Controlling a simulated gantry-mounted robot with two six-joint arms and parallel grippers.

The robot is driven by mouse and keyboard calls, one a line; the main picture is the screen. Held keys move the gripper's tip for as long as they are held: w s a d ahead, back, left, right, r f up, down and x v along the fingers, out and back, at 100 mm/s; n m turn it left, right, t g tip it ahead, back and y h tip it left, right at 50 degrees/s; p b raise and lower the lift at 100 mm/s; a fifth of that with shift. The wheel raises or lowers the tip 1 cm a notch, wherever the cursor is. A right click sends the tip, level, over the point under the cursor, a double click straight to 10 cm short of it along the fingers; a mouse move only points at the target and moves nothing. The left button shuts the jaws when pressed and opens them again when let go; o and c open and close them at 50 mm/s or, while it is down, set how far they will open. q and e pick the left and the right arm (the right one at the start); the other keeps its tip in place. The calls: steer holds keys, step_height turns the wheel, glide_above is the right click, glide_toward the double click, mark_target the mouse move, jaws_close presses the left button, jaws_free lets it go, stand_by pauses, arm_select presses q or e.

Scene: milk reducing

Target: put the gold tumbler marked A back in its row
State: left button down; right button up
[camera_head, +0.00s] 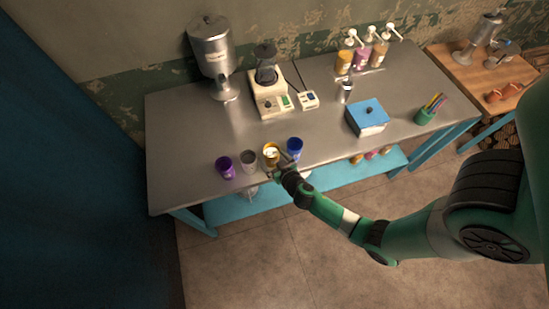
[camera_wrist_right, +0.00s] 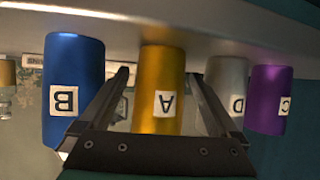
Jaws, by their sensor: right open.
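The gold tumbler (camera_head: 271,154) stands on the steel table near its front edge, between a silver tumbler (camera_head: 249,161) and a blue tumbler (camera_head: 295,148). A purple tumbler (camera_head: 226,167) stands at the left end of this line. In the right wrist view, upside down, the gold tumbler (camera_wrist_right: 162,60) shows label A, the blue one (camera_wrist_right: 74,70) B, the silver one (camera_wrist_right: 227,75) D and the purple one (camera_wrist_right: 270,97) C. My right gripper (camera_head: 280,160) is open, with its fingers on either side of the gold tumbler. Whether they touch it is unclear. My left gripper is out of view.
A blue box (camera_head: 367,117), a green cup of sticks (camera_head: 430,108) and a blender-like machine (camera_head: 268,88) stand on the table. A metal dispenser (camera_head: 213,55) and several pump bottles (camera_head: 362,52) stand at the back. The table's left front is clear.

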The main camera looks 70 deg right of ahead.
steer(key=v, duration=1.2)
steer(key=shift+r, duration=0.1)
steer(key=w+a+r+t+y, duration=0.1)
steer(key=w+a+r+t, duration=0.15)
steer(key=w+r, duration=0.65)
steer(key=w+a+r+n+t+y, duration=0.1)
steer(key=w+a+r+t, duration=0.15)
steer(key=w+r, duration=0.75)
steer(key=w+a+r+t, duration=0.2)
steer(key=w+r+t, duration=0.15)
steer(key=r, duration=1.15)
steer(key=s+a+r+n+t+y, duration=0.2)
steer(key=s+r+t, duration=0.1)
steer(key=r, duration=0.8)
steer(key=s+a+r+n+t+y, duration=0.3)
steer(key=r, duration=0.7)
steer(key=s+a+r+n+t+y, duration=0.3)
steer(key=s+r, duration=0.1)
steer(key=r, duration=0.7)
steer(key=shift+a+r, duration=0.25)
steer(key=shift+r, duration=0.05)
